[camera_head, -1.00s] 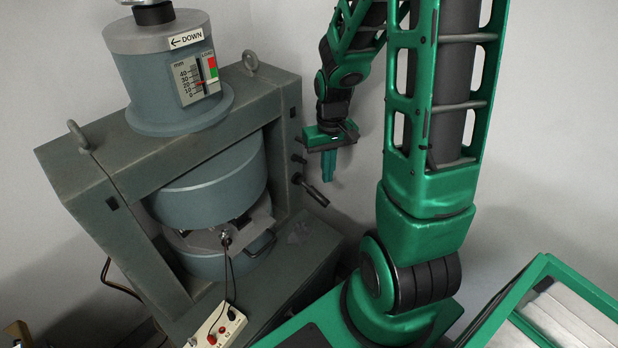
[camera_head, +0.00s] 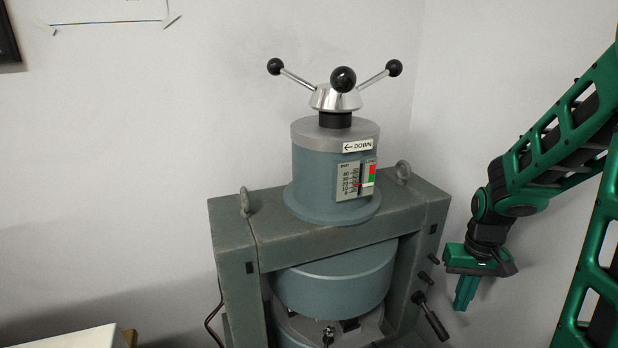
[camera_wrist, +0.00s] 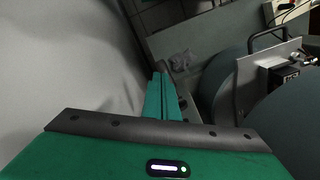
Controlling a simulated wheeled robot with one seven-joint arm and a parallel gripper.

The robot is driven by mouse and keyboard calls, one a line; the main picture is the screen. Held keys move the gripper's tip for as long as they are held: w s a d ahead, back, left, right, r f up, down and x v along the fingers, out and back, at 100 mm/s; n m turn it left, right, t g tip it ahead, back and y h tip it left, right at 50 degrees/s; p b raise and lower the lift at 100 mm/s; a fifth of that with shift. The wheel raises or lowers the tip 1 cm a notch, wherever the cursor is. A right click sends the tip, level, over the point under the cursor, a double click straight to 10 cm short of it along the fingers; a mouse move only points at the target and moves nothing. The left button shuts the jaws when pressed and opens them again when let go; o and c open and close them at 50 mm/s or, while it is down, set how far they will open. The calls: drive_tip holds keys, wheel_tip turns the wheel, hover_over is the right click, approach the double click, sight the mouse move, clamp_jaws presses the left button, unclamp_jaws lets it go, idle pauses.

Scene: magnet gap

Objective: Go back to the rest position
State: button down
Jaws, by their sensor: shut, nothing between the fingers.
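My gripper (camera_head: 466,292) hangs at the right of the magnet press in the head view, with its green fingers pointing down. The fingers are together and hold nothing. In the wrist view the shut fingers (camera_wrist: 162,98) show at the middle, beside the press. The grey-blue magnet press (camera_head: 232,238) stands at the centre of the head view, with a three-armed hand wheel (camera_head: 335,97) on top. The pole gap is partly cut off at the bottom of the head view.
A black-handled lever (camera_head: 430,315) juts from the frame's right side, just left of my gripper. White walls stand behind the press. A pale surface (camera_head: 80,338) shows at the lower left. In the wrist view a bracket with a black handle (camera_wrist: 268,40) lies to the right.

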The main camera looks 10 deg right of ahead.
drive_tip(key=s+r+m, duration=0.1)
drive_tip(key=s+r, duration=0.5)
drive_tip(key=s, duration=0.2)
drive_tip(key=s+a+r+m, duration=0.1)
drive_tip(key=s+r+m, duration=0.1)
drive_tip(key=s+r, duration=0.4)
drive_tip(key=shift+s, duration=1.5)
drive_tip(key=shift+a, duration=0.1)
